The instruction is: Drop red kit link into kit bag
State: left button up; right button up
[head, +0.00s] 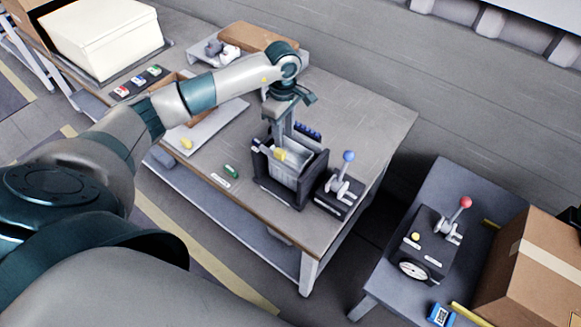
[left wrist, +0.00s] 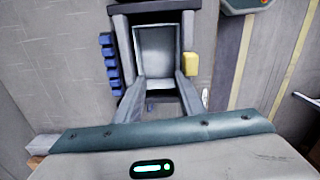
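The kit bag (head: 286,172) is a pale grey, open-topped pouch held upright in a dark frame on the workbench. In the left wrist view the pale inside of the bag (left wrist: 157,50) shows between the dark frame's sides. My left gripper (head: 281,145) points down just over the bag's mouth. In the left wrist view its two fingers (left wrist: 158,88) stand apart with nothing visible held between them. I cannot make out a red link in the gripper, in the bag or loose on the bench; the bag's lower inside is partly hidden. My right gripper is not in view.
A yellow block (left wrist: 191,64) sits on the frame's side, and several blue pieces (left wrist: 110,62) line the opposite side. A blue-knobbed lever box (head: 340,189) stands close right of the frame. A green piece (head: 231,171) lies on clear bench to the left.

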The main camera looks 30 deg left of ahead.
pick_arm(q)
notch_tip(320, 180, up, 14)
jog(key=b, duration=0.4)
jog(key=shift+r+b, duration=0.2)
jog(key=shift+b, duration=0.15)
jog(key=shift+f, duration=0.1)
dwell(0.5)
